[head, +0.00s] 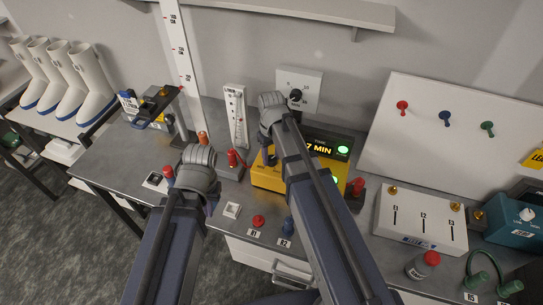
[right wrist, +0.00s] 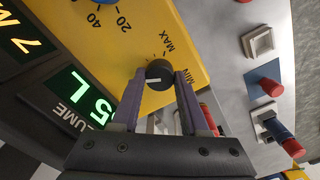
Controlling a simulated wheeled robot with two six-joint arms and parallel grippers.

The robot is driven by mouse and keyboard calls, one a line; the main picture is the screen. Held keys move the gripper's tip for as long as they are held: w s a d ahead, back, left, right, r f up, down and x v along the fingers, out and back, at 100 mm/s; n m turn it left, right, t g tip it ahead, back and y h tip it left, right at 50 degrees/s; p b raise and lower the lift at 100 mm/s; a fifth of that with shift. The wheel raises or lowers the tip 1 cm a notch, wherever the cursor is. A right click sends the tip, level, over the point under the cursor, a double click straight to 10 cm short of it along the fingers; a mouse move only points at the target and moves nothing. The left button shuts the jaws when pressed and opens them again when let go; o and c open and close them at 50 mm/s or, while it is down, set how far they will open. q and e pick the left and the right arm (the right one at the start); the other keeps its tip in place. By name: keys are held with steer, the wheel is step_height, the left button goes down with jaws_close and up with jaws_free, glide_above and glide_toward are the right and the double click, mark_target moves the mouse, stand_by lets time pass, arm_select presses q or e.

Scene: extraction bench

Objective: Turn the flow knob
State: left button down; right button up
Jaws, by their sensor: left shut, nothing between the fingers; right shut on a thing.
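The flow knob (right wrist: 159,75) is a small black round knob with a white pointer line. It sits on the yellow face of the pump box (right wrist: 120,45), next to MIN and MAX marks. My right gripper (right wrist: 158,84) has its two purple fingers closed on either side of the knob. In the head view my right gripper (head: 269,156) reaches down to the yellow box (head: 268,179), and my arm hides the knob there. My left gripper (head: 211,205) is shut and empty above the bench, left of the box.
A blue dial (right wrist: 103,3) with numbers sits near the knob, beside lit displays (right wrist: 86,103). A white slider panel (head: 420,220) and a red-capped bottle (head: 423,264) are to the right.

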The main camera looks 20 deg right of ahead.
mark_target(272, 158)
jaws_close()
steer(key=shift+m, duration=1.2)
steer(key=o, duration=0.7)
jaws_free()
steer(key=shift+o, duration=0.2)
steer(key=shift+r, duration=0.1)
step_height(272, 158, up, 8)
steer(key=p, duration=0.8)
steer(key=shift+f, duration=0.2)
